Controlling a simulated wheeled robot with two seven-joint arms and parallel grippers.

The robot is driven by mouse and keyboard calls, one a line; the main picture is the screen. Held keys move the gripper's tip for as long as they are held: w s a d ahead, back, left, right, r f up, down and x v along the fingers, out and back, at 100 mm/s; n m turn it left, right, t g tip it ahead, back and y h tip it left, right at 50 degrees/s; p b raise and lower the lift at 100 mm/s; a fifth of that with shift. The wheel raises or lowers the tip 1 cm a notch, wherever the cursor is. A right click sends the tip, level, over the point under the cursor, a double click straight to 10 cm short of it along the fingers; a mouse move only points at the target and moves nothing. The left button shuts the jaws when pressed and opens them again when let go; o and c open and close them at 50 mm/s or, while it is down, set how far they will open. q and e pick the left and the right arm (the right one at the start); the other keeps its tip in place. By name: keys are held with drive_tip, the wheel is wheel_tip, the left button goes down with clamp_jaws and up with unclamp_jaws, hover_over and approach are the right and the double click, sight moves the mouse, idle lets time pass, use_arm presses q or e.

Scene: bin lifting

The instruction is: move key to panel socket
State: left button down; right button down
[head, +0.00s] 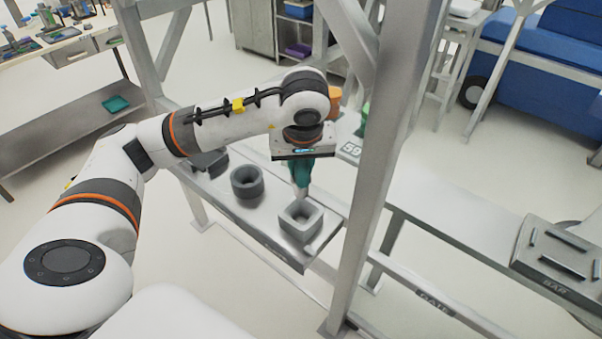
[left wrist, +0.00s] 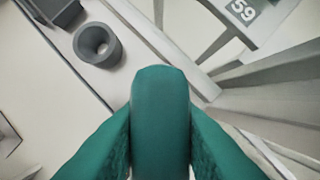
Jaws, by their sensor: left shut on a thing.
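My left gripper (head: 301,182) points down over the shelf, its teal fingers shut. A small pale piece, seemingly the key (head: 303,194), shows just below the fingertips; most of it is hidden. Below it stands a grey square block with a square opening (head: 300,222), near the shelf's front right end. I cannot tell whether the key touches or enters the block. In the left wrist view the teal fingers (left wrist: 160,100) fill the lower middle and hide the key and block. No part is clearly recognisable as the panel socket. My right gripper is not in view.
A grey round ring-shaped holder (head: 247,182) and a dark grey block (head: 210,163) stand left on the shelf (head: 262,225). A frame post (head: 372,180) rises close right of my gripper. A plate marked 59 (head: 351,149) lies behind; a BAR-marked box (head: 555,262) is far right.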

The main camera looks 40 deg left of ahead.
use_arm(q)
drive_tip(key=shift+r, duration=0.15)
drive_tip(key=shift+r+p, duration=1.55)
drive_tip(key=shift+r, duration=1.35)
drive_tip(key=shift+f, duration=0.1)
